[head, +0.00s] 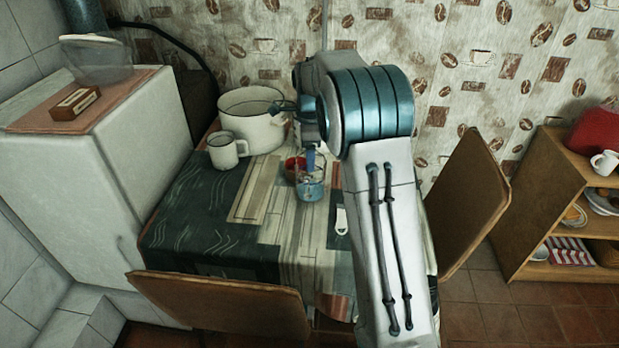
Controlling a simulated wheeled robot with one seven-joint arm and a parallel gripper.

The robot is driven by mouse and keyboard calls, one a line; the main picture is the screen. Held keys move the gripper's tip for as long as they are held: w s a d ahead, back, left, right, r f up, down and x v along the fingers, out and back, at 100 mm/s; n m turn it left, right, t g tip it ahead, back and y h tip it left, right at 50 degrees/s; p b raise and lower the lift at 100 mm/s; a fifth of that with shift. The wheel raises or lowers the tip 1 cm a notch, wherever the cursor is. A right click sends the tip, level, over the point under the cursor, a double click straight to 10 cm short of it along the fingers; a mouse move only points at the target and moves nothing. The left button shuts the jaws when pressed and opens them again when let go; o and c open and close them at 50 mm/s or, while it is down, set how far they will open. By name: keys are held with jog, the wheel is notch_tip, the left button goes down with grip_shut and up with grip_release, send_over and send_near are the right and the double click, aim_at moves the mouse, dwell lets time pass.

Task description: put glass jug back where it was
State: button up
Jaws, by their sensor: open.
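A small clear glass vessel (310,188), which looks like the glass jug, stands on the patterned tablecloth near the middle of the table. My gripper (309,164) points down right above it, partly hidden behind my arm. One bluish finger shows at the vessel's top. The gripper is open, and I cannot tell whether it touches the glass. A red bowl (292,170) sits just left of and behind the vessel, partly covered by it.
A large white enamel pot (247,112) and a white mug (224,151) stand at the table's back left. A white-handled utensil (341,220) lies right of the glass. Chairs (222,304) (468,205) flank the table. The front left tablecloth (205,215) is clear.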

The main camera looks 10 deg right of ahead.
aim_at(307, 183)
jog(key=w+f, duration=0.1)
jog(key=f, duration=0.4)
jog(key=w+f+m+p, duration=0.1)
jog(key=f, duration=0.4)
jog(key=w+f+m, duration=0.1)
jog(key=f, duration=0.4)
jog(key=shift+f+p, duration=0.35)
jog(key=shift+f, duration=0.05)
grip_shut()
